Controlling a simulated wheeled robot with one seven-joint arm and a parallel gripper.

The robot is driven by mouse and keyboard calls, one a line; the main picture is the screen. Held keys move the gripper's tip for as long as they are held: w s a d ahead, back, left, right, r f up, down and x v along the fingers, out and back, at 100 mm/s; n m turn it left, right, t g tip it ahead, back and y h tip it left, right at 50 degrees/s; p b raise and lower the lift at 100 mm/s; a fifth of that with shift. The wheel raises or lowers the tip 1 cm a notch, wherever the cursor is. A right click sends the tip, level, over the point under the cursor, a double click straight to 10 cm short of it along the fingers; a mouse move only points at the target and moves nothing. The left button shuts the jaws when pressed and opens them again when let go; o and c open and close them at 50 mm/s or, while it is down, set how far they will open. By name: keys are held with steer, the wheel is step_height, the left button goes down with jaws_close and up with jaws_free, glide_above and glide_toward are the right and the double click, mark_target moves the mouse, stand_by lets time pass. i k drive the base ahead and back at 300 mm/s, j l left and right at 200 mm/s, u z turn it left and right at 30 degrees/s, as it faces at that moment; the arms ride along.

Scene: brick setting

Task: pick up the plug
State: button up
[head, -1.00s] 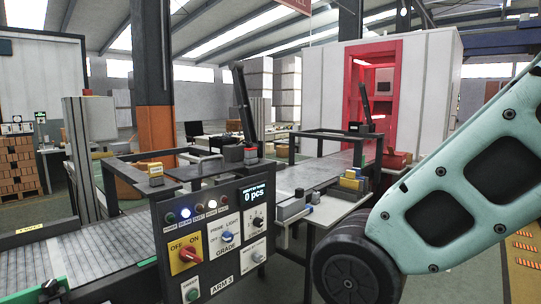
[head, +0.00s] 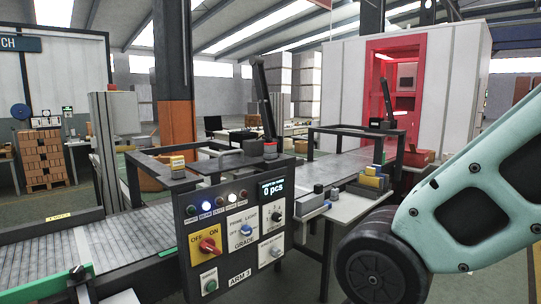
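I cannot make out a plug in the head view. My gripper is not in view; only part of my teal arm shows at the right side, covering what lies behind it. A dark control panel (head: 236,232) stands in front, with a red and yellow OFF/ON switch (head: 208,246), other knobs, small lamps and a screen reading "0 pcs". Small yellow, blue and grey pieces (head: 372,178) sit on a side table right of the panel, too small to identify.
A conveyor (head: 120,242) runs behind the panel at the left, another (head: 338,166) at the centre right. A red-framed booth (head: 395,80) stands behind. Stacked brick pallets (head: 42,158) are at the far left. Open floor shows between them and the conveyor.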

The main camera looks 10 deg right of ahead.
mark_target(269, 148)
steer(key=i+l+u, duration=0.15)
steer(key=i+l, duration=0.15)
steer(key=i, duration=0.2)
steer(key=i+l+u, duration=0.15)
steer(key=i+l, duration=0.2)
steer(key=i, duration=0.15)
